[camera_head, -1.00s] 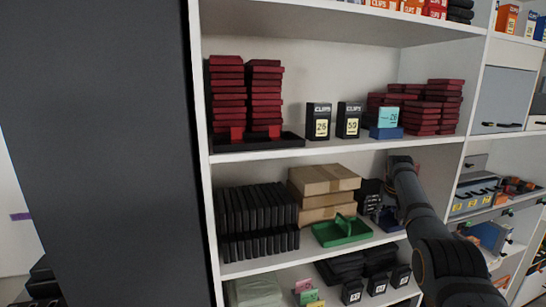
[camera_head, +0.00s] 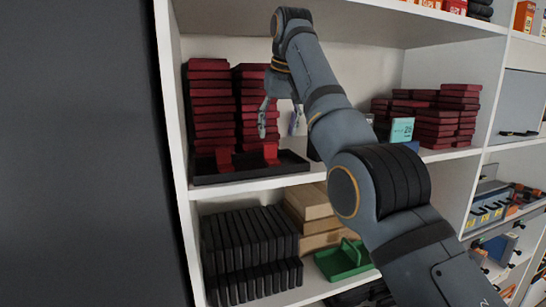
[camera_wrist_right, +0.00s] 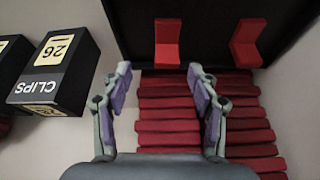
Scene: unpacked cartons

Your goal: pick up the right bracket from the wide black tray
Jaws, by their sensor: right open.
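The wide black tray (camera_head: 245,176) sits at the left of the upper shelf, in front of tall stacks of dark red boxes. Two red brackets stand in it: the left bracket (camera_head: 224,160) and the right bracket (camera_head: 271,153). In the right wrist view, turned about, the tray (camera_wrist_right: 208,22) is at the top, with the right bracket (camera_wrist_right: 167,42) on the left and the left bracket (camera_wrist_right: 247,44) on the right. My right gripper (camera_head: 278,132) is open and empty, near the right bracket and apart from it; its fingers (camera_wrist_right: 160,78) point toward it in the wrist view. My left gripper is not in view.
Dark red box stacks (camera_head: 210,105) stand behind the tray. A black CLIPS box (camera_wrist_right: 55,70) stands beside it, mostly hidden by my arm in the head view. More red boxes (camera_head: 440,115) are at the right. A green tray (camera_head: 343,260) and black cases (camera_head: 245,250) are below.

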